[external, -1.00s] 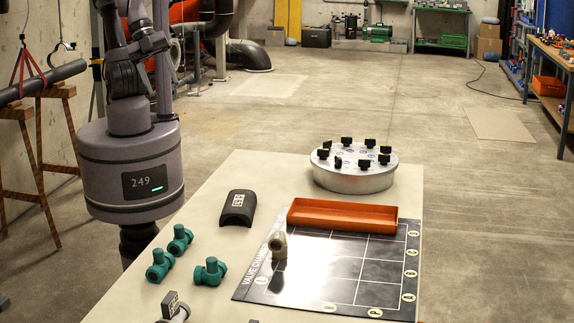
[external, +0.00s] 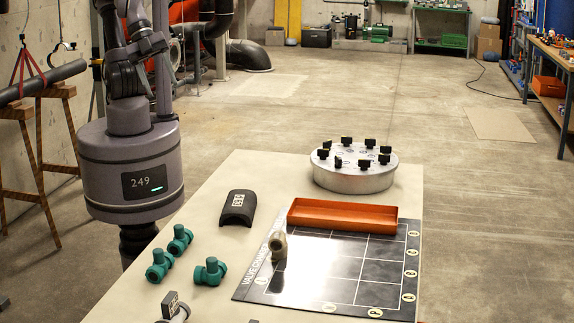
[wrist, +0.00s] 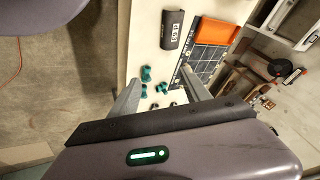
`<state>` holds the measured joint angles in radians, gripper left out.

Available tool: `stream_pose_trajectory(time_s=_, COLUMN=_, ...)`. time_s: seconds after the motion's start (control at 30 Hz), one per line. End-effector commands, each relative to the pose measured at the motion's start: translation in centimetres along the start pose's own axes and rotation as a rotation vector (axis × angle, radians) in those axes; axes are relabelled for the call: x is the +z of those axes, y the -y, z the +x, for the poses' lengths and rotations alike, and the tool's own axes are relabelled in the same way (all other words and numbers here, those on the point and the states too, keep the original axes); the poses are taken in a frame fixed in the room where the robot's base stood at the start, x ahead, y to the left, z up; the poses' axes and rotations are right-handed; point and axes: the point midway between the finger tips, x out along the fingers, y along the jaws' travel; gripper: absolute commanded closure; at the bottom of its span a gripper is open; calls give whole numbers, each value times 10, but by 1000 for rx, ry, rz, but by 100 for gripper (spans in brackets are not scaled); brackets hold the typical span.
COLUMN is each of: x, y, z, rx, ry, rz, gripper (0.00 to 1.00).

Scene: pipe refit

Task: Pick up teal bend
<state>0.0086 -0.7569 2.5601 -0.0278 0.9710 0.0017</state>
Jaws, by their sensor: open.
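Several teal pipe fittings stand on the left part of the pale table in the external view: one at the back (external: 180,239), one in front of it (external: 160,266) and one to the right (external: 211,271). All are short and stubby with thick collars; I cannot tell for sure which is the bend. In the wrist view, small teal fittings (wrist: 146,74) show far below, near the left finger. My gripper (wrist: 163,75) is open and empty, high above the table, its two grey fingers wide apart. The external view shows my arm at the upper left, but not clearly the fingers.
A black marked board (external: 330,275) carries a beige fitting (external: 279,247) on its left side. An orange tray (external: 342,215) lies at its back edge. A dark curved block (external: 238,208) and a round silver stand (external: 353,178) with black knobs are farther back. A grey fitting (external: 176,308) stands in front.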

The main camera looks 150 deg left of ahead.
Motion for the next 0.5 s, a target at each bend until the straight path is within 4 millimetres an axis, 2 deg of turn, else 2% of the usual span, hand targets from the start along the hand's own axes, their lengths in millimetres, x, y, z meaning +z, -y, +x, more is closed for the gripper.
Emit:
stream_pose_trajectory(time_s=0.07, x=0, y=0, z=0, rx=0, ry=0, rz=0, gripper=45)
stream_pose_trajectory(time_s=0.17, x=0, y=0, z=0, rx=0, ry=0, rz=0, gripper=27)
stream_pose_trajectory(time_s=0.2, x=0, y=0, z=0, rx=0, ry=0, rz=0, gripper=25)
stream_pose_trajectory(time_s=0.43, x=0, y=0, z=0, rx=0, ry=0, rz=-1, gripper=25)
stream_pose_trajectory(time_s=0.5, x=-8, y=3, z=-1, rx=1, ry=6, rz=-20, gripper=25)
